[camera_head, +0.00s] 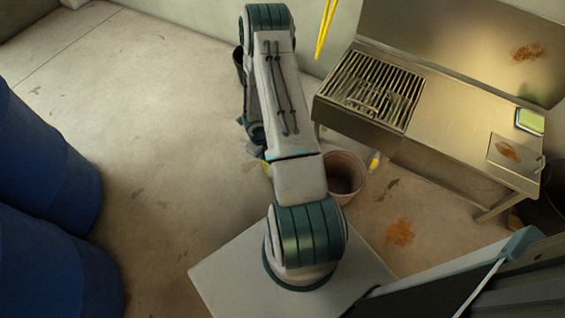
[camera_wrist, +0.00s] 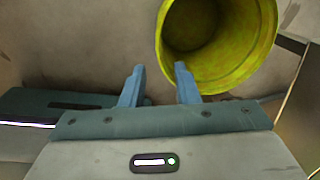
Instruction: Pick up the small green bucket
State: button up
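The small green bucket (camera_wrist: 232,40) is yellow-green and fills the upper right of the wrist view, its open mouth facing the camera. In the head view only a sliver of yellow-green (camera_head: 267,168) shows beside my arm, which hides the rest. My gripper (camera_wrist: 160,67) has two blue fingers set apart with a gap between them. The right fingertip overlaps the bucket's mouth and the left one is outside the rim. The near left rim shows around the gap. I cannot tell whether either finger touches the bucket.
A metal sink counter (camera_head: 455,115) with a slatted grate (camera_head: 371,88) stands at the right. A pale bucket (camera_head: 345,172) is on the floor beside my arm. Blue barrels (camera_head: 45,170) stand at the left. Floor between barrels and arm is clear.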

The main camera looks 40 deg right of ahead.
jog(key=f+b, duration=0.1)
jog(key=f, duration=0.3)
jog(key=d+f+b, duration=0.1)
jog(key=f+b, duration=0.1)
jog(key=f, duration=0.2)
jog(key=f+b, duration=0.1)
jog(key=f, duration=0.3)
jog(key=shift+d+b, duration=0.15)
jog(key=shift+b, duration=0.15)
jog(key=shift+r, duration=0.1)
grip_shut()
jog(key=shift+w, duration=0.1)
dwell(0.6)
